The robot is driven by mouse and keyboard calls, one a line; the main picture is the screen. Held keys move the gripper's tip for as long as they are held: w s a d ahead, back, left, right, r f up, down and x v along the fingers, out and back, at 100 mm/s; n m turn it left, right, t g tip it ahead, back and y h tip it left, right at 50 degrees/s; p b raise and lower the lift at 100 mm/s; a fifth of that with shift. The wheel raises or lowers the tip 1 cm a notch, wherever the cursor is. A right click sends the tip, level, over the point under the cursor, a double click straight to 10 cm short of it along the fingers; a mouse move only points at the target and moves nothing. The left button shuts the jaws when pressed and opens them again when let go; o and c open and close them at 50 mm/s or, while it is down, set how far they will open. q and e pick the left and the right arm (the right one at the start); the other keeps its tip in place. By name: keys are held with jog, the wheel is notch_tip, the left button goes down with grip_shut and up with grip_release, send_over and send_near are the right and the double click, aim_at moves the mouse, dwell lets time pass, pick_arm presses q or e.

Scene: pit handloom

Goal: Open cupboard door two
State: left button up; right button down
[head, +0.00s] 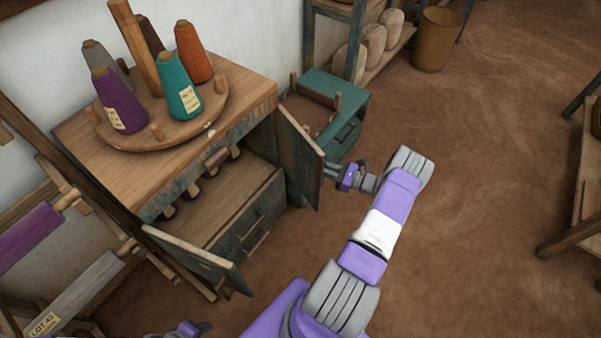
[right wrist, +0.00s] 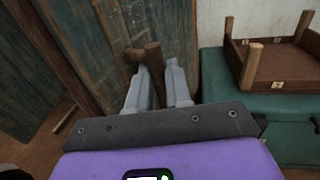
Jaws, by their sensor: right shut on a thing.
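The wooden cupboard (head: 225,215) has two blue-grey doors, and both stand open. The right door (head: 298,158) is swung out towards the teal cabinet; the left door (head: 195,258) is swung out at the lower left. I cannot tell which is door two. My right gripper (head: 330,172) is at the outer edge of the right door. In the right wrist view its fingers (right wrist: 158,72) are shut on a wooden door handle (right wrist: 153,70). My left gripper (head: 203,327) shows only partly at the bottom edge, and its opening is unclear.
A round wooden tray (head: 222,118) with several yarn cones stands on the cupboard top. A teal cabinet (head: 355,105) with a wooden frame on it stands close behind the right door. Loom beams are at the left. The brown floor (head: 480,160) at the right is clear.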

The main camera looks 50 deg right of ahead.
pick_arm(q)
jog(key=shift+w+d+f+b, duration=0.1)
jog(key=shift+w+f+b, duration=0.1)
jog(key=shift+f+b, duration=0.4)
jog(key=shift+w+f+b, duration=0.2)
jog(key=shift+f+b, duration=0.15)
jog(key=shift+f, duration=0.3)
pick_arm(e)
jog(key=shift+w+d+n+g+y, duration=0.25)
jog(key=shift+d+n+y, duration=0.15)
jog(key=shift+d+y, duration=0.25)
jog(key=shift+w+d+n+g+y, duration=0.15)
jog(key=shift+w+d+n+y, duration=0.2)
jog(key=shift+d+y, duration=0.3)
jog(key=shift+s+d, duration=0.1)
jog(key=shift+d, duration=0.05)
jog(key=c, duration=1.4)
grip_release()
jog(key=shift+o, duration=1)
pick_arm(q)
jog(key=shift+w+r+p, duration=0.1)
jog(key=shift+r+p, duration=0.3)
pick_arm(e)
jog(key=v, duration=0.7)
jog(key=shift+s, duration=0.35)
jog(key=shift+d+r, duration=0.1)
